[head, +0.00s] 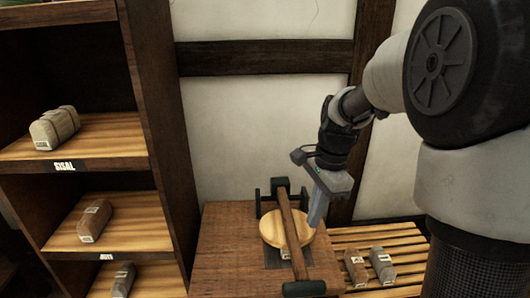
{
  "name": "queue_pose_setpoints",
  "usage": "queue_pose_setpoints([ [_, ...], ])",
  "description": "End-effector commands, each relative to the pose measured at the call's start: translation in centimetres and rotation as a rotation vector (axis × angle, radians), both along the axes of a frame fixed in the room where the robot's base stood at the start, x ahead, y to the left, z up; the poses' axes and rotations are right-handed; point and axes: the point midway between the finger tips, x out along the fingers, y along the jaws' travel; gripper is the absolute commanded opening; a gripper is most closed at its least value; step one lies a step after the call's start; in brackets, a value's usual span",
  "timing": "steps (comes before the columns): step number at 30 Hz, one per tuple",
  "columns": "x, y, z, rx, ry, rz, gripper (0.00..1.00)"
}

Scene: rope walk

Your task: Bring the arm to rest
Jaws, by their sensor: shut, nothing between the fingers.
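My gripper (316,212) hangs from my arm at the right of the head view, with its fingers pointing down. Its fingers are together and hold nothing. Whether the fingertips touch the disc or mallet I cannot tell. The tabletop (222,250) shows bare at the left.
A dark wooden shelf unit stands at the left, with a bundle (55,128) on the board labelled SISAL (64,166) and others (94,221) (123,280) below. A slatted bench (375,237) at the right bears two small tagged bundles (356,268) (382,265). A timbered wall (240,130) stands behind.

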Motion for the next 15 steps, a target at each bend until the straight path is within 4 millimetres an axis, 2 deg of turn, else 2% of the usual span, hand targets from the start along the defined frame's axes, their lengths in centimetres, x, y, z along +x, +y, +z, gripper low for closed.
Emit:
queue_pose_setpoints([
  [5, -3.0, 0.5, 4.0, -0.055, -0.113, 0.226, 0.00],
  [9, -7.5, 1.0, 7.5, -0.140, -0.240, 0.534, 0.00],
  [15, -12.6, 1.2, 9.7, -0.260, -0.367, 0.883, 0.00],
])
